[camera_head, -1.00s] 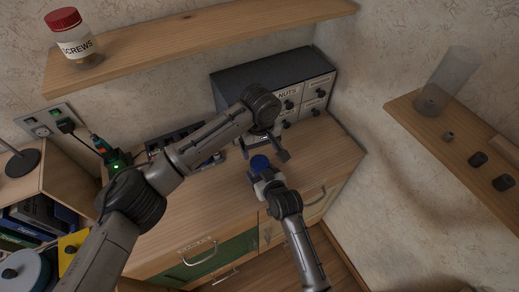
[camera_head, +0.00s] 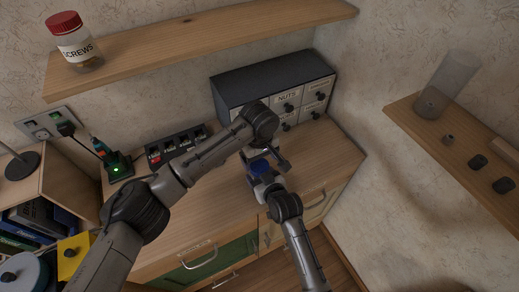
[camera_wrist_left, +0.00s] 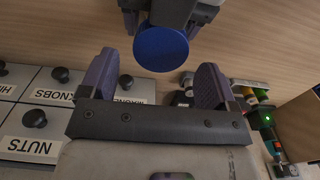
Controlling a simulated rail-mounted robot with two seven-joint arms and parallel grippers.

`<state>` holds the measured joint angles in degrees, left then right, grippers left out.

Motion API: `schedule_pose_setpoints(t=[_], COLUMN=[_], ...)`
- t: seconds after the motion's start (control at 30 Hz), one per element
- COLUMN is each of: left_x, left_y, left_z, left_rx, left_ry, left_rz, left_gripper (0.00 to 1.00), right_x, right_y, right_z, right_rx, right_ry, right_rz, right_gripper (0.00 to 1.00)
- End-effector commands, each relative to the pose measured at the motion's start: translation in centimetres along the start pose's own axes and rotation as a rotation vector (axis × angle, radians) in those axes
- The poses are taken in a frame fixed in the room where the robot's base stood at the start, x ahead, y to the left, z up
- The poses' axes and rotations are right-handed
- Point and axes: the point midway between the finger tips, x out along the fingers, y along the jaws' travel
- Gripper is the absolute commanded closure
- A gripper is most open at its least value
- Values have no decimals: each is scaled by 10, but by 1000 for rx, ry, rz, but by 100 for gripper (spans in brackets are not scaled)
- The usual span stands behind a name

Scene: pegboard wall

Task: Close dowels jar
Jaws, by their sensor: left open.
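A round blue lid (camera_head: 258,168) shows above the worktop in the head view, partly covered by my left gripper. It is a full blue disc in the left wrist view (camera_wrist_left: 161,48). My right gripper (camera_head: 266,181) reaches it from the front, its fingers on either side below the lid, seemingly shut on the dowels jar. The jar's body and label are hidden under the lid. My left gripper (camera_head: 265,160) is open and empty, just above and behind the lid. Its two fingers (camera_wrist_left: 155,85) are apart, with the lid ahead of the gap between them.
A drawer cabinet (camera_head: 270,85) stands behind the grippers. A black rack (camera_head: 178,148) and a charger with a green light (camera_head: 117,168) are to the left. A screws jar (camera_head: 75,45) stands on the upper shelf. A clear container (camera_head: 445,85) is on the right shelf.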

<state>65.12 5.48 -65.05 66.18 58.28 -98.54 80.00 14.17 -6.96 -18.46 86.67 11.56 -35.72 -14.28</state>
Motion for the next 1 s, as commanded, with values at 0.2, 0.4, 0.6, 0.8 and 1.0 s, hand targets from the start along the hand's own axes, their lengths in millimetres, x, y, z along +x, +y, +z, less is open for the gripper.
schedule_pose_setpoints(t=[0.2, 0.4, 0.6, 0.8, 1.0], left_x=[22, 29, 30, 30, 29], left_y=[0, 0, 0, 0, 0], left_z=[0, 0, 0, 0, 0], left_rx=[0, 1, 1, 1, 1], left_ry=[-1, 0, 0, 0, 0], left_rz=[-1, 0, 0, 0, 0], left_gripper=[17, 17, 17, 29, 48], right_x=[1, 1, 1, 1, 1], right_y=[0, 0, 0, 0, 0], right_z=[8, 8, 8, 8, 8], right_rx=[1, 1, 1, 1, 1], right_ry=[-18, -18, -18, -18, -18], right_rz=[-1, -1, -1, -1, -1], right_gripper=[100, 100, 100, 100, 100])
